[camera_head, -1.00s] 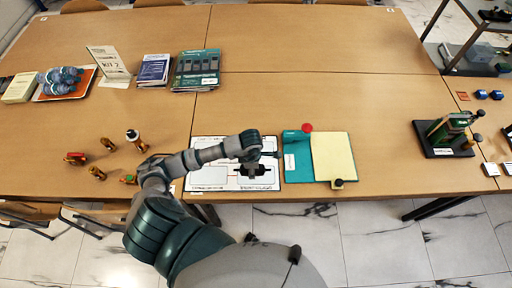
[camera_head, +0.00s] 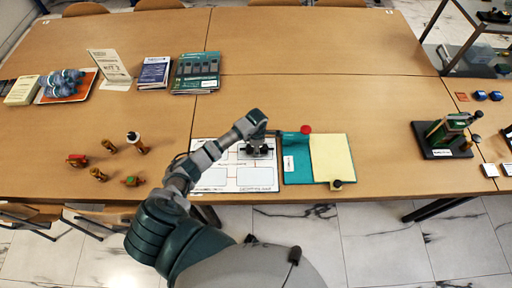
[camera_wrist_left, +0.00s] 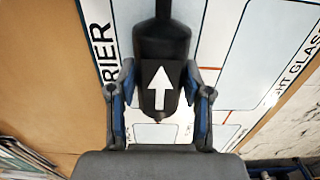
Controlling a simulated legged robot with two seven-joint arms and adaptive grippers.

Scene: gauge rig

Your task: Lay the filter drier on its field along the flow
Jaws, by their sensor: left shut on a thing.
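The filter drier is a dark cylinder with a white arrow; it shows in the head view (camera_head: 257,153) and in the left wrist view (camera_wrist_left: 162,45). My left gripper (camera_wrist_left: 160,78) is shut on it, one finger on each side, and in the head view the gripper (camera_head: 256,148) is over the upper right part of the white board (camera_head: 205,158). In the wrist view the arrow points up the picture, roughly along the drier's length. Lettering ending in "RIER" shows on the board left of the drier. I cannot tell whether the drier touches the board. My right gripper is not in view.
A teal and cream folder (camera_head: 328,160) with a red round piece (camera_head: 305,129) lies right of the board. Several small brass fittings (camera_head: 109,145) stand to the left. Books (camera_head: 196,71) lie behind. A dark stand (camera_head: 440,152) is far right. The table's middle is clear.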

